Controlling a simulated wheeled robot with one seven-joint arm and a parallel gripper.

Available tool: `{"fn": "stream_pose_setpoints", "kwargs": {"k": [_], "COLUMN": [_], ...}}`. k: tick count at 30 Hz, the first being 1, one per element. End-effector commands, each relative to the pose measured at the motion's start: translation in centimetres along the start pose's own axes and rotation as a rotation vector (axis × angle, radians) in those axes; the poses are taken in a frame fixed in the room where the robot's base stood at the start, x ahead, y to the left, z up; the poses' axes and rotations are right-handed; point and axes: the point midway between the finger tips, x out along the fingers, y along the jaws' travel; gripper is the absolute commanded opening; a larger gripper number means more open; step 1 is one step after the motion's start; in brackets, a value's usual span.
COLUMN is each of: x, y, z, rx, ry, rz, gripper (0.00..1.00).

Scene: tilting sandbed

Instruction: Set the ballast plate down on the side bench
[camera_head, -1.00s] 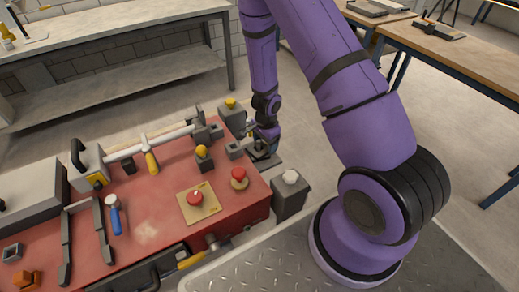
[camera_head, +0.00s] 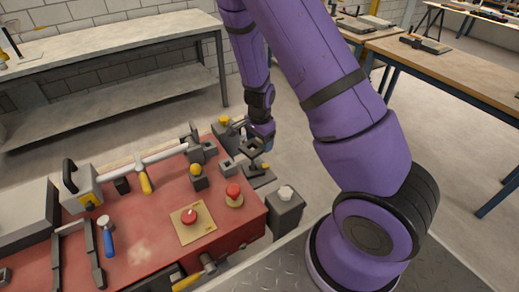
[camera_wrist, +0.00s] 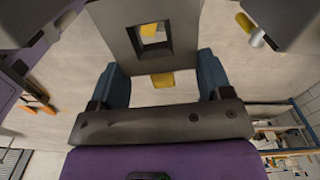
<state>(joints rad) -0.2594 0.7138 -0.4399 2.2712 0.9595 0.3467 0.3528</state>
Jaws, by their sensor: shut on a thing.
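The ballast plate appears to be the dark grey plate (camera_wrist: 185,35) with a square hole in the wrist view. My gripper (camera_wrist: 162,68) has its blue fingers shut on it, one on each side. Yellow shows through the hole and between the fingers. In the head view my gripper (camera_head: 259,143) hangs above the far right corner of the red top, with the small grey plate (camera_head: 253,151) under it. The fingertips are too small there to make out. A grey bench (camera_head: 110,42) stands at the back left and a wooden-topped bench (camera_head: 450,72) at the right; which is the side bench is unclear.
A grey base with a yellow knob (camera_head: 265,167) lies below my gripper. Bare floor separates the benches.

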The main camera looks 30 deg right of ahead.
Motion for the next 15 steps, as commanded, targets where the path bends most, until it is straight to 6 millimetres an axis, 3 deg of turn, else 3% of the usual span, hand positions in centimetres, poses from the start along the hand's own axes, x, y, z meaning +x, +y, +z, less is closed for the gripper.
{"fn": "stream_pose_setpoints", "kwargs": {"k": [15], "x": [-3.0], "y": [0.0], "z": [0.1], "rx": [-0.001], "ry": [0.000], "rz": [0.000], "gripper": [0.48]}}
